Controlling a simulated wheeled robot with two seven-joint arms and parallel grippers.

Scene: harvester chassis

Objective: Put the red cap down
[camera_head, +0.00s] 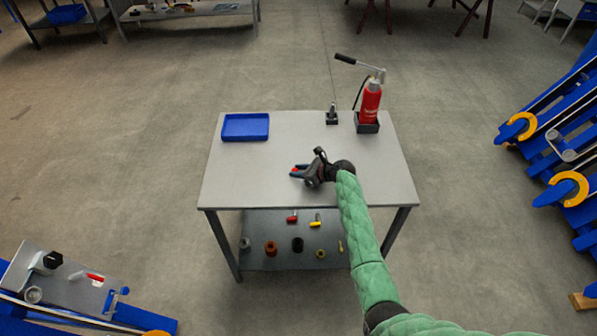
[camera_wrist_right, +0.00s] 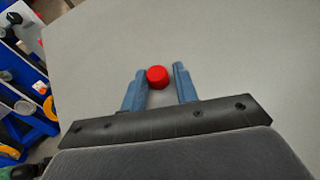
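The red cap (camera_wrist_right: 157,76) is between the two blue fingers of my right gripper (camera_wrist_right: 160,70) in the right wrist view, near their tips. It sits close to the left finger, and a gap shows between it and the right finger. The fingers stand apart, so the gripper is open around the cap. The cap appears to rest on the grey table top (camera_wrist_right: 230,55). In the head view my right gripper (camera_head: 297,171) is low over the table's middle, with a bit of red showing at its fingers. My left gripper is not in view.
A blue tray (camera_head: 246,127) lies at the table's back left. A red pump bottle (camera_head: 370,102) stands in a dark holder at the back right, beside a small dark stand (camera_head: 332,115). Several small parts lie on the lower shelf (camera_head: 275,227). The table's left front is clear.

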